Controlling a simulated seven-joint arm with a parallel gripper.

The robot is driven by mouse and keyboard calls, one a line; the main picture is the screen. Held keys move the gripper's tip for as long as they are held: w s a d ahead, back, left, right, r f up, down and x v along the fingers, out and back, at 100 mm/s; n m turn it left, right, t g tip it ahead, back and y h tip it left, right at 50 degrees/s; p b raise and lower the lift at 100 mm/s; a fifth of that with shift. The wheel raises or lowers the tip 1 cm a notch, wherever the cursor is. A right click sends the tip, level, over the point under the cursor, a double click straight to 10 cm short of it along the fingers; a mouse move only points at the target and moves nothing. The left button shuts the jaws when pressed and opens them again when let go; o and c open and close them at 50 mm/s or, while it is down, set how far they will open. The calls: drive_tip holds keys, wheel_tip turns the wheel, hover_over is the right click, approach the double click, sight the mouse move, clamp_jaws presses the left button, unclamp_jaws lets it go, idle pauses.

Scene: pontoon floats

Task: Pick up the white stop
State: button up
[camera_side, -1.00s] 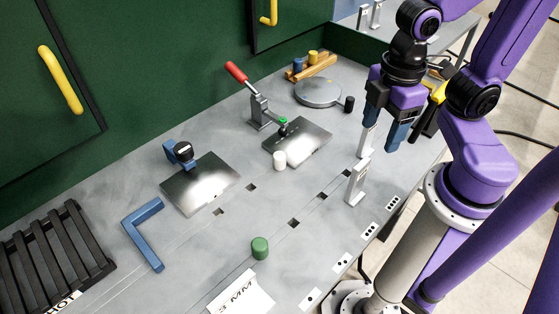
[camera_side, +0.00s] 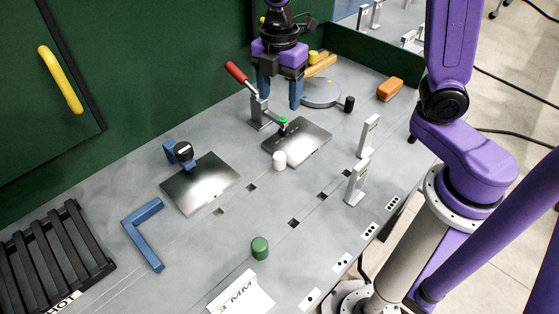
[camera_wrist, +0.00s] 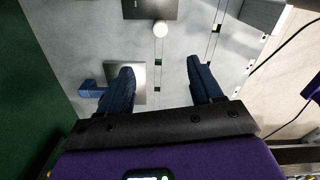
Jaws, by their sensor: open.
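The white stop (camera_side: 279,160) is a short white cylinder. It stands upright on the grey table, beside the near left corner of a metal plate (camera_side: 312,146). In the wrist view the white stop (camera_wrist: 160,29) shows near the top centre, ahead of the fingers. My gripper (camera_side: 280,104) is open and empty, raised over the back of the table behind the stop. Its two blue fingers (camera_wrist: 161,72) are spread wide in the wrist view, with nothing between them.
A toggle clamp with a red handle (camera_side: 237,72) stands below my gripper. A second plate (camera_side: 201,183) with a blue clamp (camera_side: 180,154) lies left. Grey uprights (camera_side: 357,181) stand right. A green cylinder (camera_side: 260,248) stands in front; table around it is mostly clear.

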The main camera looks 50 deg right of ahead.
sight(279, 155)
wheel_tip(279, 155, down, 17)
idle(0.8)
clamp_jaws()
drive_tip(key=shift+r, duration=0.1)
